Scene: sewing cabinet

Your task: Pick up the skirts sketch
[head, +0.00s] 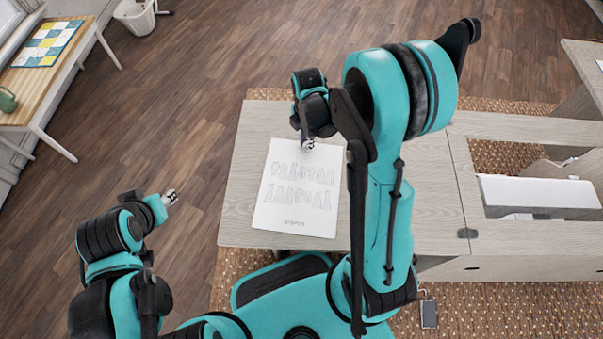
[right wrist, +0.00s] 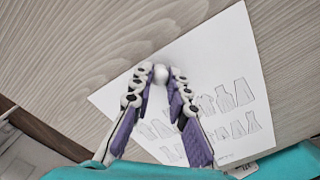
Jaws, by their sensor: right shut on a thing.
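The skirts sketch (head: 290,215) is a white sheet with rows of grey outline drawings and a small caption. It lies on the pale wooden cabinet top, left of my right arm in the head view. It also shows in the right wrist view (right wrist: 215,60), partly hidden behind the fingers. My right gripper (head: 308,144) is at the sheet's far edge. In the right wrist view its purple-padded fingers (right wrist: 160,75) come together at that edge, shut on the sheet. My left gripper (head: 170,197) hangs over the floor left of the cabinet, too small to read.
The cabinet top (head: 235,215) has bare room around the sheet. At right is a recess with a white sewing machine (head: 540,193). A side table (head: 45,95) with a patchwork piece and a white bin (head: 138,17) stand at far left.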

